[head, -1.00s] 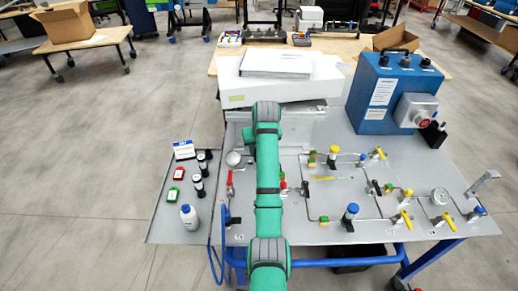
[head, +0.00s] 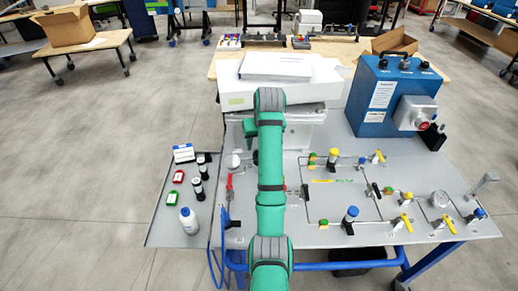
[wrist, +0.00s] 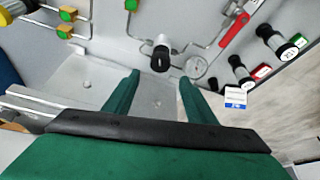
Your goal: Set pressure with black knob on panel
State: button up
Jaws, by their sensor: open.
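The black knob (wrist: 160,60) sits on a silver fitting on the grey panel (wrist: 110,52) in the wrist view. My gripper (wrist: 160,77) is open and empty, with its two green fingers either side of the knob in the picture. The knob shows just beyond the fingertips, and I cannot tell the depth between them. In the head view my green arm hides the knob, and most of my gripper is hidden too. A round gauge (wrist: 195,67) is right of the knob in the wrist view; it also shows in the head view (head: 232,160).
A red-handled valve (wrist: 235,33) and black-capped cylinders (wrist: 241,72) stand to the right in the wrist view.

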jog(key=shift+v, duration=1.5)
